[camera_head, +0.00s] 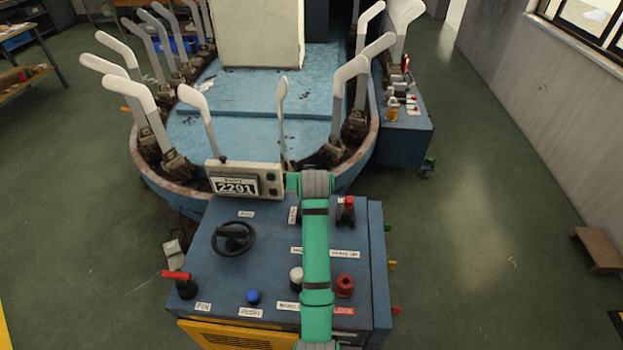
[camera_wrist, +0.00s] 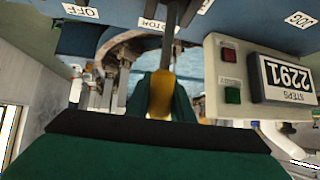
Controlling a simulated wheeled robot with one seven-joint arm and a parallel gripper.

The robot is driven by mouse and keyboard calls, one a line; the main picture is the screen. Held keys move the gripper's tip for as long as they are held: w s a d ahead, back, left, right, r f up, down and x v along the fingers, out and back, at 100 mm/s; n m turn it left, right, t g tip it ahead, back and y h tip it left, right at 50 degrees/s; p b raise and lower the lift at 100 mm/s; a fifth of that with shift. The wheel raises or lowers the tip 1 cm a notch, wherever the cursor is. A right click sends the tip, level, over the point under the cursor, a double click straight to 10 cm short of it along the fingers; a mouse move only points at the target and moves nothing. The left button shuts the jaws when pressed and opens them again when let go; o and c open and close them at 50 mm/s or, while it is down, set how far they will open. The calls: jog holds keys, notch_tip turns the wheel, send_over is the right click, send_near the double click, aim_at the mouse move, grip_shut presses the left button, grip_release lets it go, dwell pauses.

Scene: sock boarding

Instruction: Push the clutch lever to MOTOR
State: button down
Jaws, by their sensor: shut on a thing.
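In the wrist view, which is upside down, my gripper (camera_wrist: 170,88) has its green fingers closed around the yellow knob (camera_wrist: 160,96) of the clutch lever. The lever's grey rod (camera_wrist: 170,42) runs from the knob to the blue panel. A white MOTOR label (camera_wrist: 155,25) is beside the rod's base, partly covered by it. In the head view my green arm reaches over the blue console (camera_head: 365,250), hiding the lever and most of my gripper. I cannot tell the lever's exact position.
The counter box (camera_head: 246,180) stands close beside my gripper; it also shows in the wrist view (camera_wrist: 245,85). A red switch (camera_head: 346,208), red knob (camera_head: 345,285), white knob (camera_head: 296,279), blue button (camera_head: 253,297) and handwheel (camera_head: 233,238) crowd the console. Pale foot forms (camera_head: 282,105) stand behind.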

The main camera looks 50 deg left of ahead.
jog(key=c, duration=1.5)
grip_release()
jog(key=shift+c, duration=0.2)
jog(key=v, duration=1)
jog(key=shift+s+d+r, duration=0.2)
jog(key=shift+r, duration=0.1)
